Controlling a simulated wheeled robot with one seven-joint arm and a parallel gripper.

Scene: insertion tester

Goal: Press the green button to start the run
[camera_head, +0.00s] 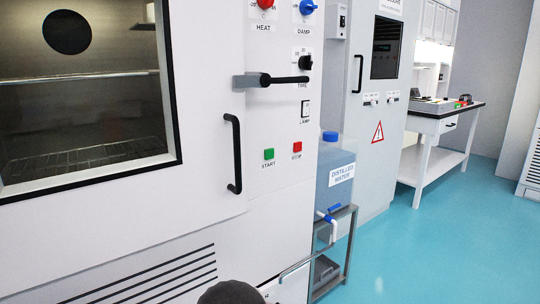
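The green button (268,154) is a small square on the white front panel of the large cabinet, above the label START. It stands out from the panel and nothing covers it. A red button (297,147) labelled STOP sits to its right and slightly higher. A dark rounded shape (230,292) shows at the bottom edge, well below the buttons; it may be part of my arm. My gripper's fingers do not show in this view.
A black vertical door handle (234,154) stands out left of the green button. A black latch lever (277,79) is above. Right of the panel, a distilled water container (336,178) sits on a metal stand (347,254). Blue floor (420,255) is clear at right.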

